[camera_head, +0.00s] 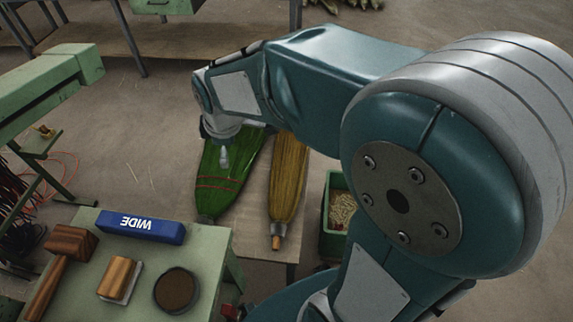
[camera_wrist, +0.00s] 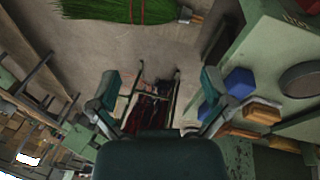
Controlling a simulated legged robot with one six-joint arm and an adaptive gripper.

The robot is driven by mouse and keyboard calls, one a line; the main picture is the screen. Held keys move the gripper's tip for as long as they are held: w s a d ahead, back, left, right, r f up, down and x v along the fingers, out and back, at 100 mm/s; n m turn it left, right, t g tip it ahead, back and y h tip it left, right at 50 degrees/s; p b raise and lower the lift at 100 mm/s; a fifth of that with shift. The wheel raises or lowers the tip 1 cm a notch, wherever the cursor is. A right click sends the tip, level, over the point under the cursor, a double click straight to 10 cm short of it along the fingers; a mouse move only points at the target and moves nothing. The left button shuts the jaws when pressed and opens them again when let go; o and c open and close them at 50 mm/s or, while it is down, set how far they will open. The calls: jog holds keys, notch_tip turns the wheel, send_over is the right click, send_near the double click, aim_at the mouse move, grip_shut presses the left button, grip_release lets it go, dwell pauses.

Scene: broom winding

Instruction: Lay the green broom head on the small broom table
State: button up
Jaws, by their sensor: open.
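In the wrist view the green broom head (camera_wrist: 118,9) shows along the top edge, outside the fingers. My gripper (camera_wrist: 160,98) is open with nothing held between its fingers. In the head view my wrist is over the far part of the green head; the fingers are mostly hidden there.
A green bench (camera_head: 205,250) at front left holds a blue WIDE box (camera_head: 140,226), a wooden mallet (camera_head: 62,260), a wooden block (camera_head: 118,278) and a round tin (camera_head: 177,290). A green bin (camera_head: 337,215) stands right of the yellow head.

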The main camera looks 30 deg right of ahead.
jog(key=s+d+r+m+t, duration=0.1)
jog(key=s+d+r+m, duration=0.2)
jog(key=s+m, duration=0.4)
jog(key=s+d+r+m+t, duration=0.1)
jog(key=s+d+r+m, duration=0.2)
jog(key=s, duration=0.6)
notch_tip(320, 180, up, 2)
jog(key=m, duration=0.3)
jog(key=shift+s+d+m+t+h, duration=0.15)
jog(key=shift+d+m+t+h, duration=0.15)
jog(key=shift+m, duration=0.1)
